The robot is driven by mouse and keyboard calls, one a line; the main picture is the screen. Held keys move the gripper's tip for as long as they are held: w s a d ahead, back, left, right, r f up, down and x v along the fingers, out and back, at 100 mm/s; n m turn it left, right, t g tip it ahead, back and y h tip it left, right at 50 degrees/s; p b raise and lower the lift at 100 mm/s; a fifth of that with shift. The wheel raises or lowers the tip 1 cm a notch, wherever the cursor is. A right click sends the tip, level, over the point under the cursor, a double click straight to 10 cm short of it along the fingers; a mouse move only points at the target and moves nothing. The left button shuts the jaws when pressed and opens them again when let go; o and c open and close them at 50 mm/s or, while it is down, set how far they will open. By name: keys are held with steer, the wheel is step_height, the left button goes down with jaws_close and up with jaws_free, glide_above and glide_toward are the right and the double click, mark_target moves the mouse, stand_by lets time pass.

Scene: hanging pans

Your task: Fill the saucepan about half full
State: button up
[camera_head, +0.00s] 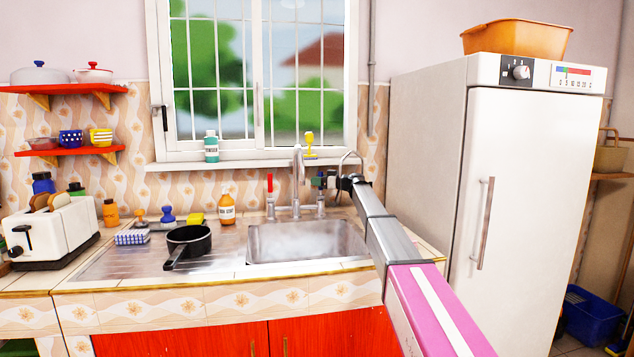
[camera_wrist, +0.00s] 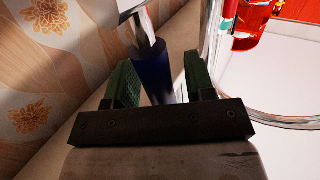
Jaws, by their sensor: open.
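The black saucepan (camera_head: 190,240) stands upright on the drainboard left of the sink (camera_head: 345,243), its handle toward the front left. I cannot see whether it holds water. The chrome faucet (camera_head: 298,180) rises behind the sink, between a red-handled tap (camera_head: 270,190) on its left and another tap (camera_head: 320,205) on its right. My gripper (camera_head: 330,182) is at the right tap. In the wrist view, my gripper (camera_wrist: 159,82) is open, with a green fingertip on either side of a dark blue tap handle (camera_wrist: 153,70). I cannot tell whether the fingers touch it.
A toaster (camera_head: 50,235) is at the left. The fridge (camera_head: 500,180) stands close on the right of my arm. The tiled wall (camera_wrist: 35,70) is near my gripper.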

steer(key=shift+w+a, duration=0.1)
steer(key=shift+a, duration=0.25)
steer(key=shift+c, duration=0.4)
jaws_close()
steer(key=shift+s+d+n+y, duration=0.25)
steer(key=shift+s+n+y, duration=0.5)
steer(key=shift+n, duration=0.35)
steer(key=shift+o, duration=0.4)
jaws_free()
steer(key=v, duration=1.1)
